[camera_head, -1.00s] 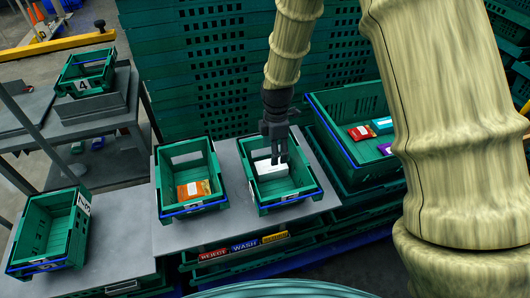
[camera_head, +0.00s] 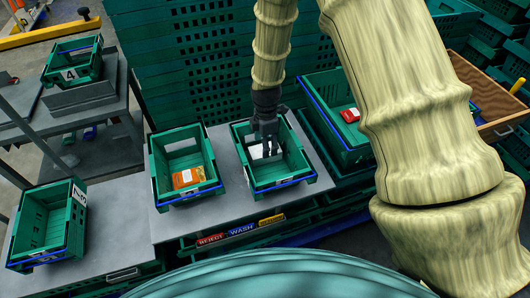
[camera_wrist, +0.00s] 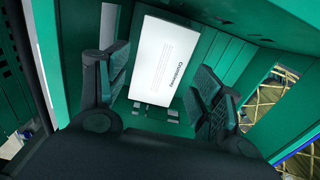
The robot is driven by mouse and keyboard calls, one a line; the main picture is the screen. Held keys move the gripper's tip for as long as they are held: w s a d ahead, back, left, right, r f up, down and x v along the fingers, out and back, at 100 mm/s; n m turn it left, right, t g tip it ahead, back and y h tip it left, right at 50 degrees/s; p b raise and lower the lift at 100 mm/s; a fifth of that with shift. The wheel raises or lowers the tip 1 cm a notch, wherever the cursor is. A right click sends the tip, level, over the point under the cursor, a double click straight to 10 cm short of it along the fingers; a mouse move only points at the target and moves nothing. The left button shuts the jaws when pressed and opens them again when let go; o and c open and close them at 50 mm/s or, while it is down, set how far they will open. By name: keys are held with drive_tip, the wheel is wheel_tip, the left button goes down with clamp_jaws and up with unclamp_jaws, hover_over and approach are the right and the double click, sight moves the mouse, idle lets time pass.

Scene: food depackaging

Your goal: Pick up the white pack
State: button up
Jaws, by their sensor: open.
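The white pack (camera_wrist: 165,65) lies inside a green crate (camera_head: 292,165) on the grey table. In the wrist view it is a white rectangle with dark printing, standing between and beyond my two fingers. In the head view only part of the white pack (camera_head: 256,151) shows, behind my gripper (camera_head: 268,150). My gripper points down into the crate and is open, with its fingers on either side of the pack in the wrist view (camera_wrist: 160,98). I cannot tell whether a finger touches the pack.
A second green crate (camera_head: 158,170) with an orange pack (camera_head: 188,177) stands just left. A larger crate (camera_head: 316,98) with a red pack (camera_head: 350,115) stands to the right. Coloured labels (camera_head: 241,229) line the table front. Crate walls surround my gripper closely.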

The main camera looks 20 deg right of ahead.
drive_tip(key=shift+a+f+p, duration=0.1)
drive_tip(key=shift+f+p, duration=0.45)
drive_tip(key=shift+f, duration=1.6)
drive_tip(key=c, duration=0.9)
